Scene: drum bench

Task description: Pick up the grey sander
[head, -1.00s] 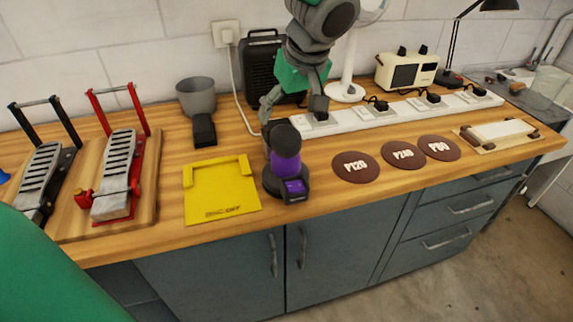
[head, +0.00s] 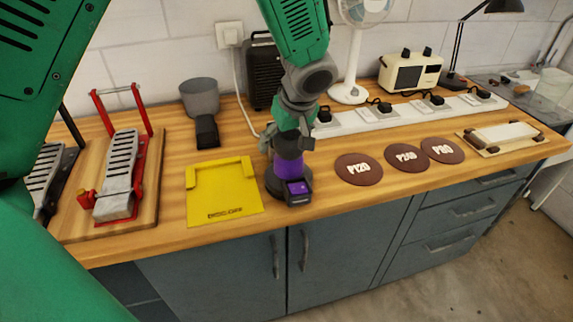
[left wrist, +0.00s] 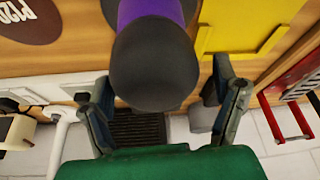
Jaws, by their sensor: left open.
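The sander (head: 288,166) stands upright on the wooden bench near its front edge. It has a dark grey round top, a purple body and a dark base with a small purple-marked block. My left gripper (head: 287,141) is directly over it from above. In the left wrist view the sander's dark top (left wrist: 152,66) lies between the two spread fingers of the left gripper (left wrist: 157,85). The gripper is open; I cannot tell whether either finger touches the sander. My right gripper is not in view.
A yellow plate (head: 222,205) lies just left of the sander, with a grey cup-shaped tool (head: 200,97) behind. Brown discs (head: 358,178) lie to the right. A white power strip (head: 385,120) runs behind them. Red-framed (head: 122,170) and black-framed tools stand at left.

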